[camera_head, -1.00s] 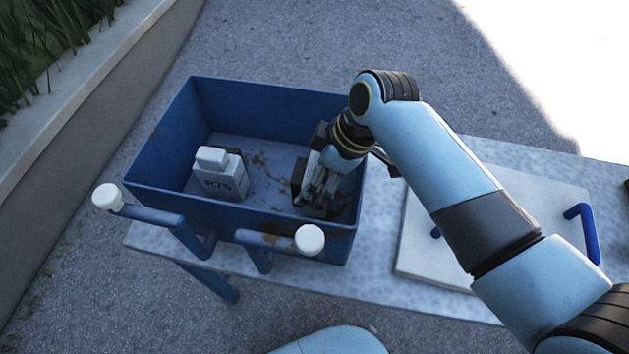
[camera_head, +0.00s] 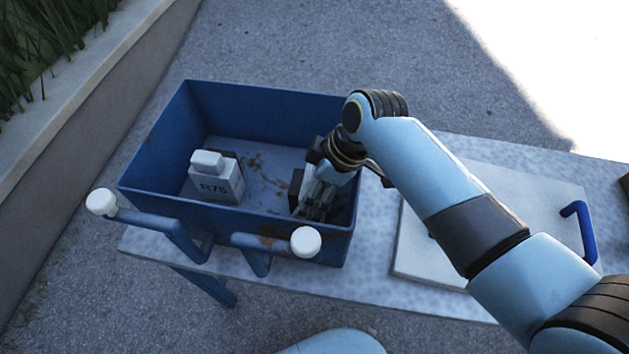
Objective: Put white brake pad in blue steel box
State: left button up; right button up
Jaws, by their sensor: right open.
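The blue steel box (camera_head: 155,160) stands open on a metal bench. A white brake pad marked R75 (camera_head: 216,180) with a dark backing sits upright on the box floor, in the left half. My right gripper (camera_head: 312,212) is inside the box at its right end, pointing down near the floor. It is open and apart from the R75 pad. A dark block-like shape (camera_head: 297,188) shows beside the fingers; I cannot tell if it is a separate part or the gripper. My left gripper is not in view.
The bench (camera_head: 376,225) has a pale lid-like panel (camera_head: 480,215) with a blue handle (camera_head: 582,228) on the right. Two blue bars with white knobs (camera_head: 305,242) stick out at the box's front. A low wall (camera_head: 95,130) runs along the left.

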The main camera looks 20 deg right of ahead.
jog(key=p+v, duration=0.1)
jog(key=v, duration=1.1)
jog(key=shift+r, duration=0.15)
